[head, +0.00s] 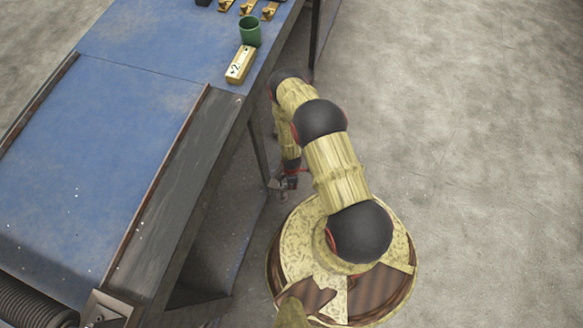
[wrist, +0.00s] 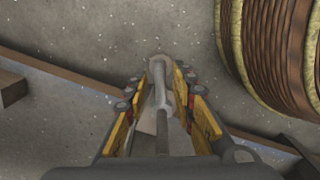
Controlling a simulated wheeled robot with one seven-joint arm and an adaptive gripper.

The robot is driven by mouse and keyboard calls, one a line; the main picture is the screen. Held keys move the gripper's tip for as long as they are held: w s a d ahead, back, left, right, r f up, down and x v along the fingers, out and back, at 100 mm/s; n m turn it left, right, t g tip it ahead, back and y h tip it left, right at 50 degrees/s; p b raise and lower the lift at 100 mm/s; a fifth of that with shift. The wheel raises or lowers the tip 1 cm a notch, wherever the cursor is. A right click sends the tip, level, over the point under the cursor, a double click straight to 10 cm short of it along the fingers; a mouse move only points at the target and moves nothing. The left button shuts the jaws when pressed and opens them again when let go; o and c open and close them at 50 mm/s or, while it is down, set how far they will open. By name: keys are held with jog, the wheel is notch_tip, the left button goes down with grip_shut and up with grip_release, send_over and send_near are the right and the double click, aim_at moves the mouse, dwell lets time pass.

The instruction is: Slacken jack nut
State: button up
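My gripper (head: 287,182) hangs low beside the long blue bench, in front of my base. I cannot make out a jack nut in either view.
The blue bench (head: 90,150) with raised side rails fills the left. A green cup (head: 249,32) and a marked yellow block (head: 240,64) stand at its far end, near several small brass-coloured pieces (head: 248,7). A brown beam (wrist: 70,65) crosses the floor. Open floor (head: 470,150) lies right.

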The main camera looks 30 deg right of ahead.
aim_at(280, 177)
jog(key=shift+o, duration=0.2)
notch_tip(280, 177, up, 12)
dwell(0.8)
dwell(0.4)
